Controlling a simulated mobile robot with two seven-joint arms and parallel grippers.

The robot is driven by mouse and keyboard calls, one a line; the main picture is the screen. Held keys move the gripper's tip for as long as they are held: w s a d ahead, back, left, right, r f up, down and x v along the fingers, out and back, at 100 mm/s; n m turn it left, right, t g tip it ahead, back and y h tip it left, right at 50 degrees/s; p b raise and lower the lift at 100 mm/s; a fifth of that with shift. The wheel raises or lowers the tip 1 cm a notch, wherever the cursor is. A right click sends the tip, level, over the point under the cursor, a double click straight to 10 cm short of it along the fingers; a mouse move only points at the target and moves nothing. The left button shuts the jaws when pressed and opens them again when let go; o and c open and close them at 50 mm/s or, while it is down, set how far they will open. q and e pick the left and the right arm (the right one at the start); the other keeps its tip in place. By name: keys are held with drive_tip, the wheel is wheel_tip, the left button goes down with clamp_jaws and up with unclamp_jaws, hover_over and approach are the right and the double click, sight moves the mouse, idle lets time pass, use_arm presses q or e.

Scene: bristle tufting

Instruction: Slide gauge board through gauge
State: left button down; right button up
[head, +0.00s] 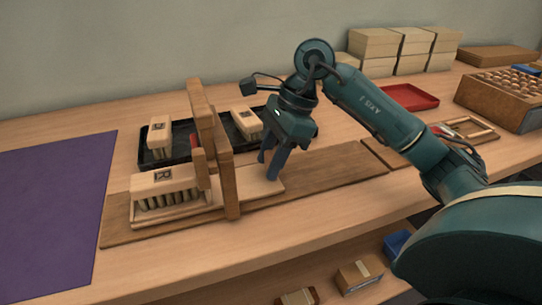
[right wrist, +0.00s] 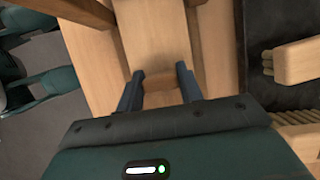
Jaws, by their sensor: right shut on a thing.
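The gauge (head: 230,180) is an upright wooden frame on a long brown base board (head: 330,178). The pale gauge board (head: 255,187) lies flat and passes through it, showing on both sides. A brush block (head: 163,180) marked R stands bristles down on the board's left part, just left of the gauge. My right gripper (head: 271,171) reaches down at the board's right end. In the right wrist view its fingers are shut on a brown wooden block (right wrist: 160,86) at the end of the pale board (right wrist: 152,35). My left gripper is not in view.
A black tray (head: 180,128) with brush blocks lies behind the gauge. A purple mat (head: 50,205) covers the left of the table. A red tray (head: 410,97), stacked pale blocks (head: 390,50) and a filled wooden box (head: 495,100) stand at the back right.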

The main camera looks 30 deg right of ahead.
sight(240, 183)
clamp_jaws()
drive_tip(key=shift+a+r, duration=0.1)
drive_tip(key=shift+a, duration=0.15)
drive_tip(key=a, duration=0.1)
drive_tip(key=w+a+p, duration=0.1)
drive_tip(key=a, duration=0.1)
drive_tip(key=shift+a, duration=0.45)
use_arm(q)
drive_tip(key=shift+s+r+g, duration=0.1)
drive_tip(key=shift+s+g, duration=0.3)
use_arm(e)
drive_tip(key=o, duration=1)
unclamp_jaws()
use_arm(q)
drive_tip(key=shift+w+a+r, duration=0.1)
